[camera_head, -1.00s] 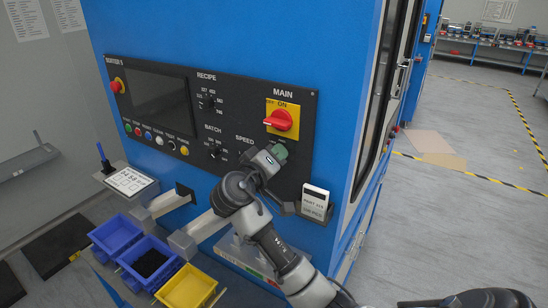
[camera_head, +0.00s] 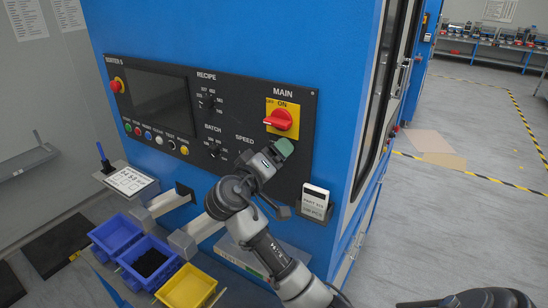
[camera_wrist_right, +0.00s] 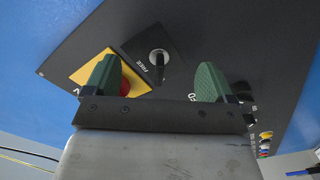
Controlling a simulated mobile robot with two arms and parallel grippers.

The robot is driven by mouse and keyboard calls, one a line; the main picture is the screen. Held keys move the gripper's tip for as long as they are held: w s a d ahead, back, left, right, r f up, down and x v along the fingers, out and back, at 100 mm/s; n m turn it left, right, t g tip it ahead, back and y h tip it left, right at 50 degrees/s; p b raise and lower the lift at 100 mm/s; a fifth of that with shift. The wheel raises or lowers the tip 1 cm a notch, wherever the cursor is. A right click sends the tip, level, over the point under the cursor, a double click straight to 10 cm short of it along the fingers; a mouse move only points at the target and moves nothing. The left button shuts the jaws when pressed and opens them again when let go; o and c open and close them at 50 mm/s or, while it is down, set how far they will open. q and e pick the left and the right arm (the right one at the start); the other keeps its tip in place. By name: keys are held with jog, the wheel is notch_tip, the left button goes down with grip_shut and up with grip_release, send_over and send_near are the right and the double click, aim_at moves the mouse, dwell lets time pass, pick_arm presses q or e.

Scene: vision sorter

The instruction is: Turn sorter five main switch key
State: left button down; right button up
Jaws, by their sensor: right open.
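The main switch is a red rotary handle (camera_head: 278,121) on a yellow plate (camera_head: 285,104) under the word MAIN on sorter five's black panel. Its handle lies roughly sideways, slightly tilted. My right gripper (camera_head: 283,148) is just below the switch, apart from it in the picture. In the right wrist view my right gripper (camera_wrist_right: 155,84) is open, with two green fingertips spread and nothing between them. There the yellow plate (camera_wrist_right: 90,72) and part of the red handle (camera_wrist_right: 124,87) show behind the left-hand finger. A dark square plate with a silver round fitting (camera_wrist_right: 158,57) shows between the fingers. My left gripper is not in view.
The panel also holds a screen (camera_head: 160,104), a row of buttons and rotary selectors. A card holder (camera_head: 315,203) juts out at lower right. Blue bins (camera_head: 117,232) and a yellow bin (camera_head: 187,288) stand at lower left. Open floor lies right of the blue cabinet.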

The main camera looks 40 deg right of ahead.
jog(key=v, duration=0.6)
jog(key=shift+a, duration=0.3)
jog(key=shift+s, duration=0.1)
dwell(0.3)
